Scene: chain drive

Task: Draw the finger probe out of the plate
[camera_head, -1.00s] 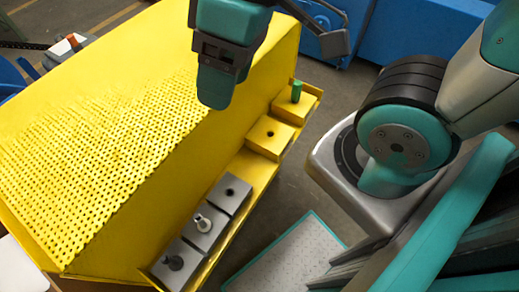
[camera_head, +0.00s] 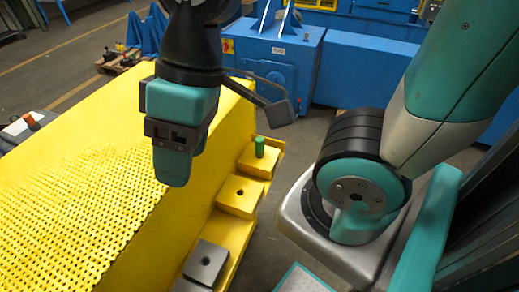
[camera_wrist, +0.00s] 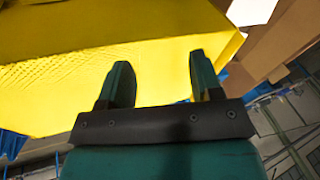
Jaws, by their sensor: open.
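A green peg (camera_head: 259,146) stands upright in a yellow block (camera_head: 256,164) at the far end of the yellow ledge. I cannot tell whether this is the finger probe. A grey plate block (camera_head: 206,262) with an empty hole lies at the bottom edge of the head view. My gripper (camera_head: 172,178) hangs over the yellow machine cover, left of and apart from the green peg. In the wrist view my gripper (camera_wrist: 160,78) has its two fingers apart with nothing between them, facing the yellow cover.
The yellow cover (camera_head: 60,220) with its perforated slope fills the left. A second yellow block (camera_head: 242,197) with a hole sits on the ledge. Blue machinery (camera_head: 275,65) stands behind. Grey floor shows right of the ledge.

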